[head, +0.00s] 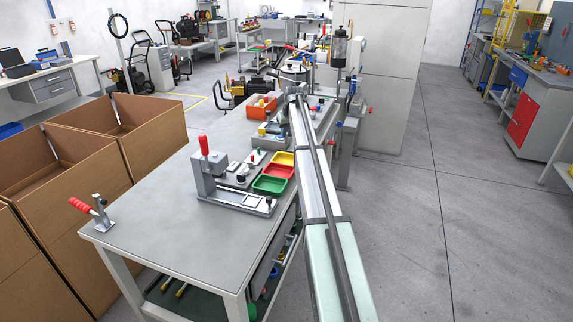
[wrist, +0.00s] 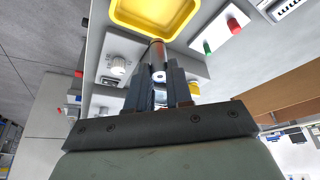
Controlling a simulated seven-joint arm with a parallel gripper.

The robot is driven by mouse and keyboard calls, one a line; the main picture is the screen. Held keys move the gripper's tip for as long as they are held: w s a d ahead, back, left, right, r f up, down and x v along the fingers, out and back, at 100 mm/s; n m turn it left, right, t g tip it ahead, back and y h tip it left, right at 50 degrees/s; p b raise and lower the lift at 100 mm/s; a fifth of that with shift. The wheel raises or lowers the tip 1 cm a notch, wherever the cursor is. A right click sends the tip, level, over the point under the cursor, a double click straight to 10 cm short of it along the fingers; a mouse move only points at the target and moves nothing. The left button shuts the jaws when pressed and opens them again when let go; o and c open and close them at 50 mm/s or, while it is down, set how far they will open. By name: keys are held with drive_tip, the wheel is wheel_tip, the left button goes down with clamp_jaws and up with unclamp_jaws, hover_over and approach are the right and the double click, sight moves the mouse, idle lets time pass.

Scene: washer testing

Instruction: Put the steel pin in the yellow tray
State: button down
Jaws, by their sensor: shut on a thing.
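The yellow tray (head: 284,157) sits on the workbench at the far end of a row of trays, left of my arm. It also shows at the top of the wrist view, its rim (wrist: 118,28) cut off by the picture edge. My gripper (wrist: 160,80) is shut on the steel pin (wrist: 157,50), a short cylinder with a brownish reflection, between the two fingers. The pin's far end appears close to the tray's near rim in the wrist view; I cannot tell the height between them. In the head view, the gripper and pin cannot be made out.
A red tray (head: 277,171) and a green tray (head: 270,185) adjoin the yellow one. A grey fixture with a red-handled clamp (head: 204,146) stands to their left. An orange bin (head: 261,106) is farther back. The near bench top (head: 170,225) is mostly clear.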

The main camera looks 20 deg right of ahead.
drive_tip(key=shift+w+m, duration=0.1)
drive_tip(key=shift+m, duration=0.4)
drive_tip(key=shift+f, duration=5)
drive_tip(key=shift+f, duration=0.15)
drive_tip(key=c, duration=1)
unclamp_jaws()
drive_tip(key=v, duration=1.2)
drive_tip(key=shift+a, duration=0.25)
